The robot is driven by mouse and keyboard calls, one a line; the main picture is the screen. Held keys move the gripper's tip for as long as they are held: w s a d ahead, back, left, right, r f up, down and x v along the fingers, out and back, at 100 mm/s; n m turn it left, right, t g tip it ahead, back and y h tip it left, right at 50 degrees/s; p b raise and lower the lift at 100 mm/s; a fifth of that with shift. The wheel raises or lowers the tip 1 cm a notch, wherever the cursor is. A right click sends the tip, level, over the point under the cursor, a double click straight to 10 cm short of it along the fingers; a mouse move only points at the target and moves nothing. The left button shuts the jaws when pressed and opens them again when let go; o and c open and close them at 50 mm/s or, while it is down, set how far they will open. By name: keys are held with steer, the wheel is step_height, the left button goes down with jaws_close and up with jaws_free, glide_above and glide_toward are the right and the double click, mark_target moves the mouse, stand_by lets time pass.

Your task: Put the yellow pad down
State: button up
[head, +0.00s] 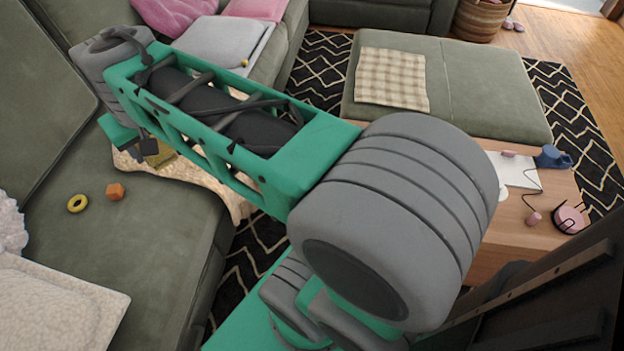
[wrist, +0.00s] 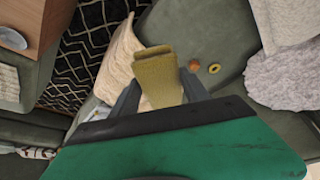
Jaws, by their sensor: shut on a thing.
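The yellow pad (wrist: 157,76) is between the two dark fingers of my gripper (wrist: 160,90) in the wrist view, and its far end sticks out past the fingertips. In the head view my gripper (head: 147,150) is at the left, over the seat of the green sofa, and part of the pad (head: 162,158) shows beside the fingers. My gripper is shut on the pad. A cream blanket (head: 190,172) lies at the seat's front edge behind the pad. I cannot tell how high the pad is above it. My arm hides part of the seat and blanket.
A yellow ring (head: 77,203) and an orange block (head: 115,191) lie on the sofa seat (head: 150,250). A fluffy cream pillow (head: 60,305) lies nearer. The seat around the ring and block is mostly clear. A green ottoman (head: 490,90) and a wooden table (head: 520,235) stand to the right.

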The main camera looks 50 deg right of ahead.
steer(key=s+d+f+m+g+h+b, duration=0.2)
steer(key=s+d+f+m, duration=0.2)
steer(key=d+f+m, duration=0.4)
steer(key=s+d+f+m+g+h+b, duration=0.2)
steer(key=s+d+f+m, duration=0.2)
steer(key=d+f+m, duration=0.45)
steer(key=s+d+f+m+g+y+b, duration=0.1)
steer(key=s+d+f+m+g+b, duration=0.1)
steer(key=s+d+f+m, duration=0.6)
steer(key=s+d+f+m+g+y+b, duration=0.2)
steer(key=s+d+f+m, duration=0.15)
steer(key=s, duration=0.85)
steer(key=shift+m, duration=0.4)
steer(key=w+d+f+b, duration=0.1)
steer(key=d+f, duration=0.1)
steer(key=d, duration=0.2)
steer(key=w+d+f+b, duration=0.2)
steer(key=d+f, duration=0.1)
steer(key=w+d+f+b, duration=0.1)
steer(key=w+d+f, duration=0.1)
steer(key=d+f, duration=0.1)
steer(key=shift+d, duration=0.85)
steer(key=shift+d+f, duration=0.2)
steer(key=shift+d, duration=0.05)
steer(key=shift+w+d+f+b, duration=0.1)
steer(key=shift+d+f+b, duration=0.1)
steer(key=shift+f+b, duration=1.35)
steer(key=o, duration=1.2)
steer(key=shift+f+p, duration=0.25)
steer(key=shift+p, duration=0.15)
